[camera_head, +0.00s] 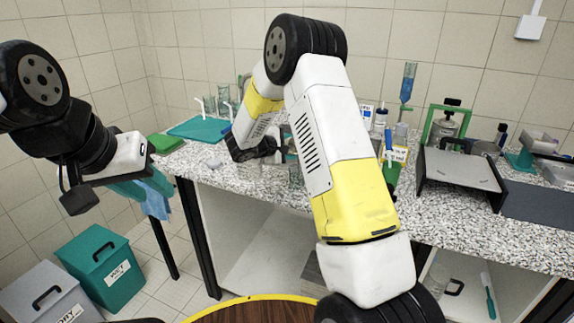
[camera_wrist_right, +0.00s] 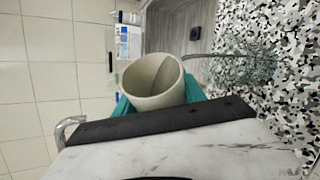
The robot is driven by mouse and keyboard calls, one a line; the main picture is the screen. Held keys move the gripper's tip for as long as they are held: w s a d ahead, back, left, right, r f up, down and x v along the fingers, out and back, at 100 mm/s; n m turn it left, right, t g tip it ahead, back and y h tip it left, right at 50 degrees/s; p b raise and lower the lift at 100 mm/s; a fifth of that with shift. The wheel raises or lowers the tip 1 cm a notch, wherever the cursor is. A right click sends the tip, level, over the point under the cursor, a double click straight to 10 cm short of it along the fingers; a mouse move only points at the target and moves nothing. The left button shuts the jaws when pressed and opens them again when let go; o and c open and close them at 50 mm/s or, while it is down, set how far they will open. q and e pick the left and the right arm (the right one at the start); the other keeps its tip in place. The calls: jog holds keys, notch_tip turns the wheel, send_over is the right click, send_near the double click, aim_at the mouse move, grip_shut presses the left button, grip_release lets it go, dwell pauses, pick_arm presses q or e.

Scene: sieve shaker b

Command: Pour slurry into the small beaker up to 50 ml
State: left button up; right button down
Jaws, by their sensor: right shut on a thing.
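My right gripper (camera_wrist_right: 158,92) is shut on a beige cup (camera_wrist_right: 152,84), with teal fingers on both sides of it. A greyish surface shows inside the cup; whether it is slurry I cannot tell. A clear beaker (camera_head: 296,175) also shows near the bench's front edge in the head view, partly behind my right arm. Its marks and fill level are too small to read. My left gripper (camera_head: 148,188) hangs off the bench's left end; its finger gap is unclear.
A teal tray (camera_head: 198,128) and glassware stand at the bench's back left. Bottles (camera_head: 380,118), a green-framed device (camera_head: 447,125) and a dark-sided platform (camera_head: 460,168) stand to the right. Teal (camera_head: 97,262) and grey (camera_head: 45,295) bins are on the floor at left.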

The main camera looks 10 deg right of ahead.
dwell(0.5)
jog(key=shift+r+m+t+p, duration=0.35)
jog(key=shift+m+t, duration=0.25)
jog(key=shift+m, duration=0.2)
dwell(2.5)
jog(key=shift+a+f+n+g, duration=0.1)
jog(key=shift+f+n+g, duration=0.2)
jog(key=shift+n, duration=0.2)
jog(key=shift+r+n+g, duration=0.25)
jog(key=shift+n+g, duration=0.35)
jog(key=shift+n, duration=0.1)
